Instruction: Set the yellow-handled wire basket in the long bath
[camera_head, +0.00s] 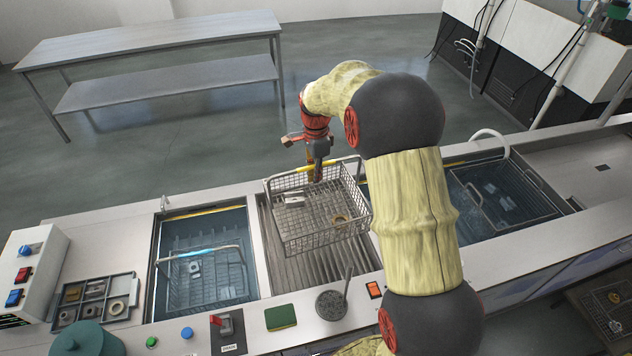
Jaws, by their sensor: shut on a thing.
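The wire basket (322,236) has a yellow handle (304,168) along its far side and holds a pale block (292,201) and a brass-coloured ring (340,219). My gripper (317,178) is shut on it at the handle side, with the fingertips partly hidden. The basket appears raised over the ribbed drainboard (281,279); its exact height is hard to judge. To the right, a water-filled bath (456,184) with a dark wire basket (512,190) in it is partly hidden by my arm.
A parts tray (62,297), a control box (40,268) and a green lidded pot (88,340) stand at the left. A green pad (281,317), a round perforated dish (331,305) and switches line the front ledge. A metal table (150,45) stands beyond open floor.

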